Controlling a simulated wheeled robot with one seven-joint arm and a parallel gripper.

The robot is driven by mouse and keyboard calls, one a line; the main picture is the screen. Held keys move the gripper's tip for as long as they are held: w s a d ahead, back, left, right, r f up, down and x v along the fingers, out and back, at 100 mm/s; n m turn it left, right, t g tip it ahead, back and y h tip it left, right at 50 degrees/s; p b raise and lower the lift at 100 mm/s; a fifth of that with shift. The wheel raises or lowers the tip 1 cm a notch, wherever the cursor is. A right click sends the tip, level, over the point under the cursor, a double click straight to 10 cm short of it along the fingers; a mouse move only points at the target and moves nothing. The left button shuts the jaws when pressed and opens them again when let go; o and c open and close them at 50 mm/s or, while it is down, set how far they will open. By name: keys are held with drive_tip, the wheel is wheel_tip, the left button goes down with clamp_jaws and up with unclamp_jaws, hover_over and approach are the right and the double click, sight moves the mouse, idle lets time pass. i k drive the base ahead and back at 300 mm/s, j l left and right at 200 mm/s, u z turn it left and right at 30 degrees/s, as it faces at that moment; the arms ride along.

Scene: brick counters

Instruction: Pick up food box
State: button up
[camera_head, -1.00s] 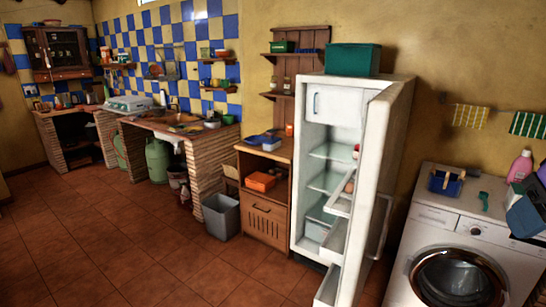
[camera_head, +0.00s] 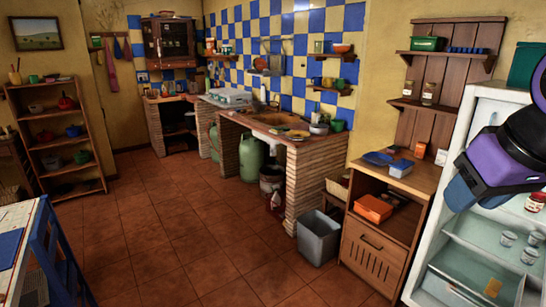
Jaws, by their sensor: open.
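No item is clearly marked as the food box, and I cannot tell which one it is. An orange box (camera_head: 373,208) sits on the middle shelf of the low wooden cabinet. Blue and white containers (camera_head: 388,162) are on top of that cabinet. A green box (camera_head: 428,44) is on the upper wall shelf. A purple and dark blue part of my arm (camera_head: 492,165) comes in from the right edge, in front of the fridge.
The open white fridge (camera_head: 466,104) stands at the right, with jars inside. A grey bin (camera_head: 318,238) stands left of the wooden cabinet (camera_head: 372,255). A blue chair and table edge (camera_head: 52,255) are at the lower left. The tiled floor (camera_head: 190,235) between is clear.

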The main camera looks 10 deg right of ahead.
sight(397, 173)
drive_tip(key=i, duration=0.6)
drive_tip(key=i+j+z, duration=0.15)
drive_tip(key=i, duration=0.4)
drive_tip(key=i+j, duration=0.1)
drive_tip(key=i, duration=0.5)
drive_tip(key=i+j+z, duration=0.15)
drive_tip(key=i+z, duration=0.3)
drive_tip(key=i+j+z, duration=0.85)
drive_tip(key=l, duration=0.1)
